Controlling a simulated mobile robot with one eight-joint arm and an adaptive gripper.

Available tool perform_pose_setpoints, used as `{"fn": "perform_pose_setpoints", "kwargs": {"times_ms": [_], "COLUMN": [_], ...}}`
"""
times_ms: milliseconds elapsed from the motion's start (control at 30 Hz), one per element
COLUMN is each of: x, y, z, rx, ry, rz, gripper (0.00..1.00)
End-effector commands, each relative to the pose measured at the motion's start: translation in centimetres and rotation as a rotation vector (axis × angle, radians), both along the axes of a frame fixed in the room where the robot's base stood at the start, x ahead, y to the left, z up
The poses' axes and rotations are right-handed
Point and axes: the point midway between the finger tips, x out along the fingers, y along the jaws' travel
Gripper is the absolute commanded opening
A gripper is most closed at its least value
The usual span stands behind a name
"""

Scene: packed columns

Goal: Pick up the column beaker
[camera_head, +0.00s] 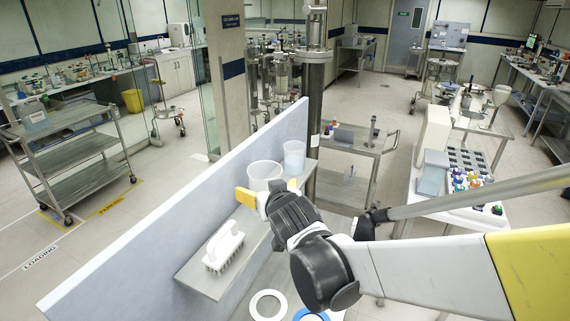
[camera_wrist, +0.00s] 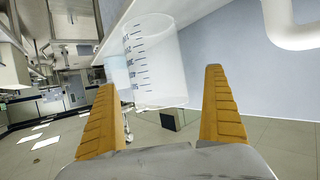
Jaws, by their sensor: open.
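A clear, wide beaker (camera_head: 264,172) stands on the narrow grey shelf along the pale blue panel. In the wrist view the beaker (camera_wrist: 158,55) shows dark graduation marks and appears between and beyond my fingertips. My gripper (camera_head: 268,191) is right at the beaker's near side, its yellow fingers apart. In the wrist view my gripper (camera_wrist: 161,82) is open with nothing clamped. The beaker's lower part is hidden by my gripper in the head view. A second, bluish clear beaker (camera_head: 294,157) stands behind it; it also shows in the wrist view (camera_wrist: 118,74).
A white brush-like rack (camera_head: 223,248) sits on the shelf (camera_head: 203,283) at the near left. The pale blue panel (camera_head: 165,216) rises along the shelf's left side. A dark vertical column (camera_head: 316,95) stands just beyond the second beaker. White and blue rings (camera_head: 268,304) lie below.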

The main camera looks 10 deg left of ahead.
Motion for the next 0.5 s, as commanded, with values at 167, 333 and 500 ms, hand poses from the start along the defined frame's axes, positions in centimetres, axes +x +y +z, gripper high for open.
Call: {"fn": "perform_pose_setpoints", "kwargs": {"times_ms": [167, 333, 500], "x": [2.3, 4.1, 4.3], "y": [0.4, 1.1, 1.2], "z": [-1.1, -1.9, -2.1], "rx": [0.001, 0.0, 0.0], "ry": [0.0, 0.0, 0.0], "rz": [-0.001, 0.0, 0.0], "gripper": [1.0, 1.0, 1.0]}}
